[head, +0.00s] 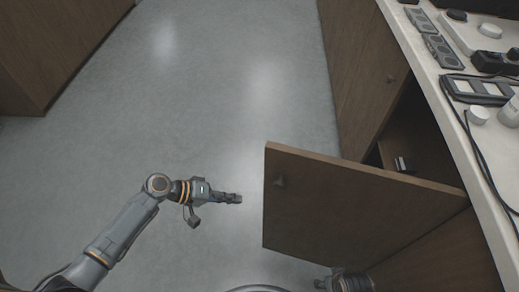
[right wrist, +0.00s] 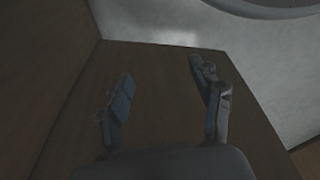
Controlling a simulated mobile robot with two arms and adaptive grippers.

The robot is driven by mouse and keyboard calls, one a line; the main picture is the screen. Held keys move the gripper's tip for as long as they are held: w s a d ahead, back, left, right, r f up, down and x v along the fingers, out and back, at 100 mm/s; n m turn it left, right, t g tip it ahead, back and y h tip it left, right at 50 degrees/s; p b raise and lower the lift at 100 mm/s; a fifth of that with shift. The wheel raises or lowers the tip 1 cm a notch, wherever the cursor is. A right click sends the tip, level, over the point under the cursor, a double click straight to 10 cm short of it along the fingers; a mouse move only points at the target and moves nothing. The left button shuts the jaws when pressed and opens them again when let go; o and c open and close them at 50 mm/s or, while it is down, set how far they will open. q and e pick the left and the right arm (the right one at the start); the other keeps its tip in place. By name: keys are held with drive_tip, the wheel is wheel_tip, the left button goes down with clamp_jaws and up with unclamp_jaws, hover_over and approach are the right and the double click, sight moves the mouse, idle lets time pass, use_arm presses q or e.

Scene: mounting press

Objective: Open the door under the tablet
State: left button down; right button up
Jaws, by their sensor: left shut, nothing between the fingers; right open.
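The brown cabinet door (head: 350,205) stands swung wide out from the cabinet below the white counter, with a small dark knob (head: 280,181) near its free edge. Behind it the dark cabinet inside shows. A dark flat framed device (head: 480,90) with pale panels lies on the counter above; I cannot tell if it is the tablet. My left gripper (head: 241,199) is shut and empty, left of the door and apart from it. My right gripper (right wrist: 168,90) is open and empty in front of brown wood panels; in the head view it is at the bottom edge, mostly hidden.
The white counter (head: 458,118) runs along the right with several small devices and a black cable. A small pale object (head: 404,164) shows in the open cabinet. Another closed door (head: 362,75) is farther along. The grey floor (head: 200,90) at left is clear.

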use_arm(q)
drive_tip(key=w+a+r+g+h, duration=0.1)
drive_tip(key=w+r+h, duration=0.2)
drive_tip(key=r, duration=0.7)
drive_tip(key=w+r+h, duration=0.2)
drive_tip(key=r+h, duration=0.2)
drive_tip(key=r, duration=0.7)
drive_tip(key=s+d+p, duration=0.1)
drive_tip(key=s+d, duration=0.1)
drive_tip(key=d, duration=0.7)
drive_tip(key=shift+s, duration=0.4)
use_arm(e)
drive_tip(key=f, duration=0.1)
drive_tip(key=s+f, duration=0.1)
drive_tip(key=shift+f, duration=0.35)
use_arm(q)
drive_tip(key=shift+r, duration=0.1)
